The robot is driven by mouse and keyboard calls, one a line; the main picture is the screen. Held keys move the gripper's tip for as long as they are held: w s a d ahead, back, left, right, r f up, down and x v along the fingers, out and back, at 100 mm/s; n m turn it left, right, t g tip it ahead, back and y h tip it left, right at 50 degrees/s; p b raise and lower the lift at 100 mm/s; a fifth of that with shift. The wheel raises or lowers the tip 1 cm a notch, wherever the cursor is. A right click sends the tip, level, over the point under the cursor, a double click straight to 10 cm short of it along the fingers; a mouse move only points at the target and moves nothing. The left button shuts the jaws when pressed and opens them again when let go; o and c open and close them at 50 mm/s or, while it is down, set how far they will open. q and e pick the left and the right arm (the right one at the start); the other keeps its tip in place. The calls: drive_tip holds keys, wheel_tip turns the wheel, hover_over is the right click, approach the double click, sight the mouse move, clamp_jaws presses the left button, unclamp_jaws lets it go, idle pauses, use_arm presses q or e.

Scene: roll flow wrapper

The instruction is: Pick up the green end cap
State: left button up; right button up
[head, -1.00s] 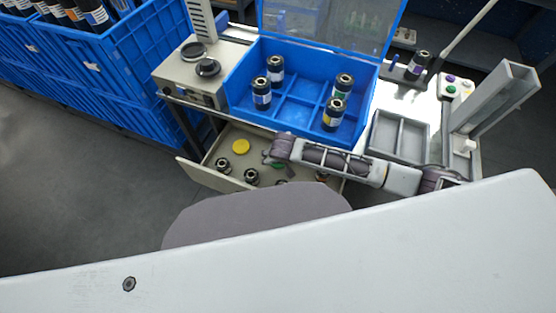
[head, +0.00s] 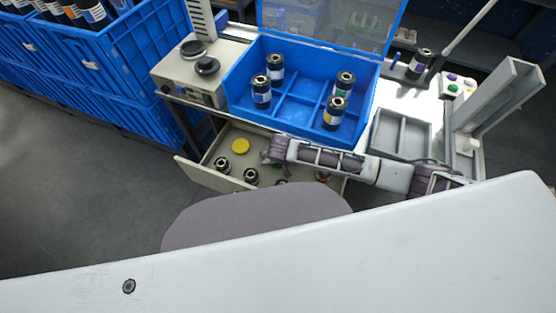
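My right arm reaches in from the right, across the front of the blue box. Its gripper (head: 270,156) is over the open drawer (head: 190,172), pointing down, small and dark. I cannot tell whether its fingers are open or shut, or whether anything is between them. I cannot make out the green end cap in the drawer; the gripper and arm may be hiding it. A yellow cap (head: 240,146) lies at the drawer's back left. My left gripper is not in view.
Dark metal fittings (head: 250,175) also lie in the drawer. The open blue box (head: 290,110) behind holds several black rolls. A grey divided tray (head: 399,137) stands right of it. Coloured buttons (head: 452,87) are at the far right. A large pale surface fills the front.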

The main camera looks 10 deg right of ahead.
drive_tip(key=shift+w+f, duration=0.15)
drive_tip(key=shift+f, duration=0.25)
drive_tip(key=c, duration=0.8)
